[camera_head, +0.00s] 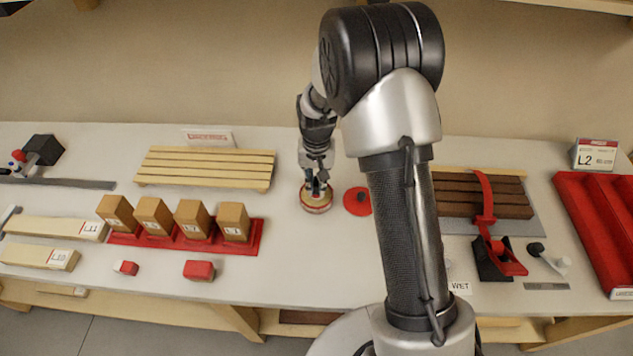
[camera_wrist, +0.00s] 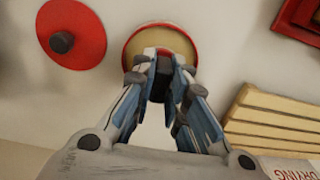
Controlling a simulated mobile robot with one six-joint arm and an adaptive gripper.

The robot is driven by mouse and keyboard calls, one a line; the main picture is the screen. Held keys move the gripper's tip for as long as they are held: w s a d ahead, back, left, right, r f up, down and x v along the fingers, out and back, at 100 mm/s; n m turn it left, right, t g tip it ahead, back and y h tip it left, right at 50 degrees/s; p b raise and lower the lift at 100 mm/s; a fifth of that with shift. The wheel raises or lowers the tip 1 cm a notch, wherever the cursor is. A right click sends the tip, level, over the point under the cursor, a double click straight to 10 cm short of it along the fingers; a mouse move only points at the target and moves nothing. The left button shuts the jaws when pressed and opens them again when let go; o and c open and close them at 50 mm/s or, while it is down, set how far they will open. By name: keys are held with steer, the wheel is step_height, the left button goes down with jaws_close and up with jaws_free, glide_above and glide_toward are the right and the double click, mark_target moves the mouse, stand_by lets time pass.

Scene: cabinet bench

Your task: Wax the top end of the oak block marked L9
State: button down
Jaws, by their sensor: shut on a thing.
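Several brown oak blocks (camera_head: 151,216) stand upright in a row in a red rack (camera_head: 254,238) on the left of the bench. Their white labels are too small to read surely, so I cannot tell which is L9. A round tin (camera_head: 316,209) with a red rim and pale yellow wax stands mid-bench; it also shows in the wrist view (camera_wrist: 135,40). My gripper (camera_head: 317,186) is over the tin, pointing down. In the wrist view my gripper (camera_wrist: 162,68) is shut on a small dark piece (camera_wrist: 160,76) above the wax. Whether that piece touches the wax is hidden.
A red lid (camera_head: 357,201) with a dark knob lies right of the tin. A slatted wooden rack (camera_head: 206,167) is behind left. Pale boards (camera_head: 50,227) lie far left, small red-topped pieces (camera_head: 199,270) in front. Brown boards (camera_head: 500,197) and a red tray (camera_head: 597,225) are right.

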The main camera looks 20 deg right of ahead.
mark_target(316, 181)
steer(key=shift+r+p, duration=2.45)
steer(key=shift+r, duration=1)
